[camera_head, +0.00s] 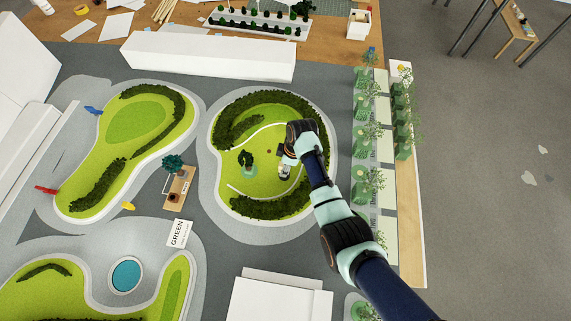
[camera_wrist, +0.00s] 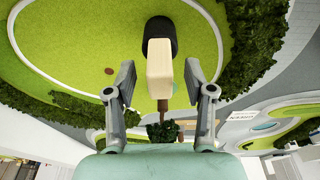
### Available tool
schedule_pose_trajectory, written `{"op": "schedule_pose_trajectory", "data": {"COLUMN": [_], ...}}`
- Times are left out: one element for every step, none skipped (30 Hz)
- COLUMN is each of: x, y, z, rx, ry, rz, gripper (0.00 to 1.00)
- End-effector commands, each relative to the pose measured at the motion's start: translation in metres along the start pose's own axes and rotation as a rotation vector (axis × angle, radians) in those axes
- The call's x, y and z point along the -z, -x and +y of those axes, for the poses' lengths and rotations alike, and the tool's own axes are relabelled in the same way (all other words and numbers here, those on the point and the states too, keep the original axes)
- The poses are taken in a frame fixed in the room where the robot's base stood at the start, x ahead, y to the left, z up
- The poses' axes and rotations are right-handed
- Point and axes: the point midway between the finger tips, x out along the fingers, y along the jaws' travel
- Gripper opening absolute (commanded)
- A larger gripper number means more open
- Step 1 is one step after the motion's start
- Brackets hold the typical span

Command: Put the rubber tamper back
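The rubber tamper shows in the wrist view as a black rubber end (camera_wrist: 160,34) with a pale wooden block (camera_wrist: 160,66) and a thin brown part behind. It sits between the spread fingers of my gripper (camera_wrist: 160,78), with a gap visible on each side. My gripper looks open and not touching it. I cannot tell whether the tamper stands or lies on the lawn.
A small dark tree (camera_head: 247,159) stands left of my gripper. Dark hedges (camera_head: 270,208) edge the green.

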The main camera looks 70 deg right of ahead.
Motion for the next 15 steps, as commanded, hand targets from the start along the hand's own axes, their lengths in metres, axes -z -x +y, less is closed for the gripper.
{"op": "schedule_pose_trajectory", "data": {"x": [0.000, 0.000, 0.000, 0.000, 0.000, 0.000, 0.000, 0.000, 0.000, 0.000, 0.000, 0.000, 0.000, 0.000, 0.000], "y": [0.000, 0.000, 0.000, 0.000, 0.001, 0.004, 0.007, 0.012, 0.019, 0.025, 0.033, 0.043, 0.051, 0.059, 0.069], "z": [0.000, 0.000, 0.000, 0.000, 0.000, 0.000, 0.000, 0.001, 0.001, 0.000, 0.001, 0.001, 0.001, 0.001, 0.001], "rx": [0.000, 0.000, 0.001, 0.001, 0.000, 0.000, -0.001, -0.002, -0.003, -0.003, -0.004, -0.004, -0.005, -0.005, -0.005], "ry": [0.000, 0.000, 0.000, 0.000, 0.000, 0.000, 0.000, 0.000, 0.000, 0.000, 0.000, 0.000, 0.000, 0.000, 0.000], "rz": [0.000, 0.000, 0.000, 0.000, 0.000, 0.000, 0.000, 0.001, 0.001, 0.001, 0.002, 0.002, 0.002, 0.002, 0.002], "gripper": [0.53, 0.53, 0.53, 0.53, 0.53, 0.53, 0.53, 0.53, 0.53, 0.53, 0.53, 0.53, 0.53, 0.53, 0.53]}}
